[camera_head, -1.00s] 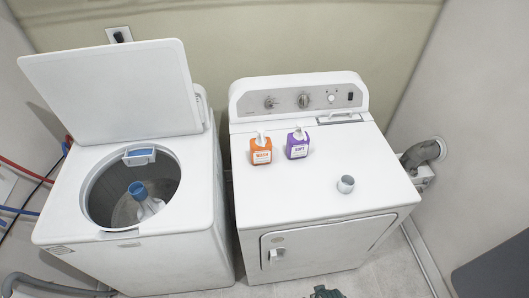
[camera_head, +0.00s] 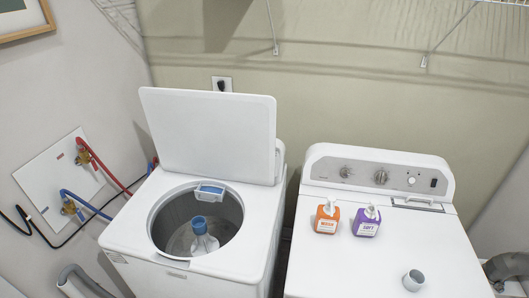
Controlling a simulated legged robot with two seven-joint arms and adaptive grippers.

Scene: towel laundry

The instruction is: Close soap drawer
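The open top-load washer (camera_head: 190,235) stands at the left with its lid (camera_head: 208,135) raised. The soap drawer (camera_head: 210,191), a white frame with a blue inside, sits at the back rim of the tub opening. It appears to stick out over the tub, with its blue inside showing. Neither of my grippers shows in this view.
A dryer (camera_head: 330,265) stands to the right, with an orange bottle (camera_head: 326,217), a purple bottle (camera_head: 367,223) and a small grey cup (camera_head: 413,280) on top. Red and blue hoses (camera_head: 88,205) run along the left wall. A wire shelf is above.

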